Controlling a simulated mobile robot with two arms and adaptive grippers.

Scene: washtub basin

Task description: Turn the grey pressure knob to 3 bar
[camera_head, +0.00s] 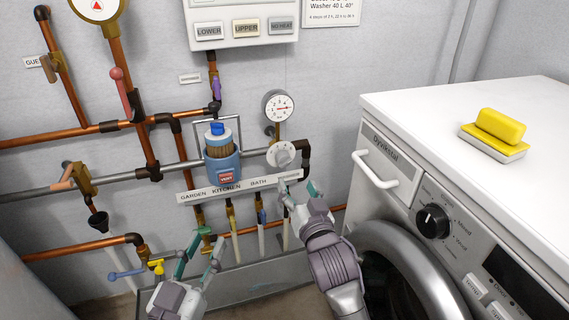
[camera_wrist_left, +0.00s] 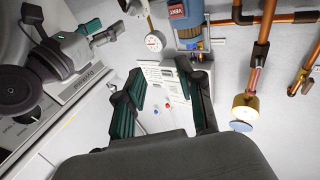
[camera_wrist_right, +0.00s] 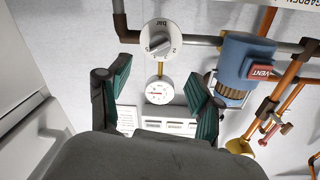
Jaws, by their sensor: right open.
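The grey pressure knob (camera_head: 281,155) sits on a pale round dial on the horizontal pipe, right of the blue filter housing. In the right wrist view the knob (camera_wrist_right: 158,42) is near the top, with "bar" printed on its dial; I cannot read its setting surely. A white round gauge (camera_head: 278,106) is above it; its needle points right. My right gripper (camera_head: 298,187) is open and empty, below and slightly right of the knob, apart from it. My left gripper (camera_head: 211,238) is open and empty, low and left, in front of the lower pipes.
The blue filter housing (camera_head: 222,164) stands left of the knob. A label strip (camera_head: 240,187) and several small valves lie below. The washing machine (camera_head: 400,150) is close on the right, with a yellow sponge (camera_head: 498,126) on top. Copper pipes fill the left.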

